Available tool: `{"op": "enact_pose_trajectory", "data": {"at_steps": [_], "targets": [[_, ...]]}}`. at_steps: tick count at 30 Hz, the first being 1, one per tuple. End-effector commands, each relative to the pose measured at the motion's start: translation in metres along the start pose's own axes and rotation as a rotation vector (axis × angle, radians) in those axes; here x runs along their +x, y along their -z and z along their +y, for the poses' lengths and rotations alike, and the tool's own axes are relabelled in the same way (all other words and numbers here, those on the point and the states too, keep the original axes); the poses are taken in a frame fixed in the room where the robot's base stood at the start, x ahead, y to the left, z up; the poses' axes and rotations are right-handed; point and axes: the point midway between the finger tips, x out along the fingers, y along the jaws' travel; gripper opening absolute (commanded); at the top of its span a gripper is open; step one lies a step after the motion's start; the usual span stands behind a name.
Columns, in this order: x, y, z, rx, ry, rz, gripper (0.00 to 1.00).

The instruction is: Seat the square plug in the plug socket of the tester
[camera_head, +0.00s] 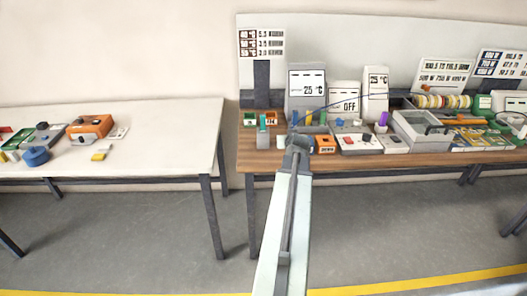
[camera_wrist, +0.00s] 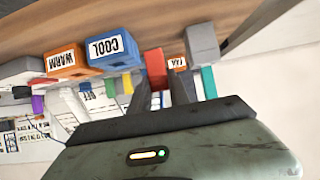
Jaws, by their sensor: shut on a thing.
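In the wrist view my gripper (camera_wrist: 160,84) has its fingertips on a red block (camera_wrist: 155,66), which looks held between them. Its shape fits a square plug, but I cannot tell for sure. A pale grey piece shows just beyond it. In the head view my gripper (camera_head: 297,142) is over the front of the brown bench, and the held block is too small to make out. No plug socket is clearly visible, and I cannot tell which device is the tester.
The wrist view is upside down. A lidded grey case (camera_head: 420,130) stands right on the bench. The left table (camera_head: 170,130) has free room.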

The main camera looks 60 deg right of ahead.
Motion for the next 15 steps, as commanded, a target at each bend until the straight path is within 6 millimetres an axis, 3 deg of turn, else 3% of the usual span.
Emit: {"op": "enact_pose_trajectory", "data": {"at_steps": [1, 3, 7, 11, 15], "targets": [[-0.011, -0.022, 0.016, 0.004, -0.003, 0.002, 0.00], [-0.022, -0.034, 0.032, 0.003, -0.001, 0.007, 0.00], [-0.033, -0.042, 0.045, -0.002, 0.004, 0.015, 0.00], [-0.031, -0.040, 0.042, -0.005, 0.006, 0.015, 0.00], [-0.015, -0.035, 0.015, -0.007, 0.010, 0.015, 0.00]]}}
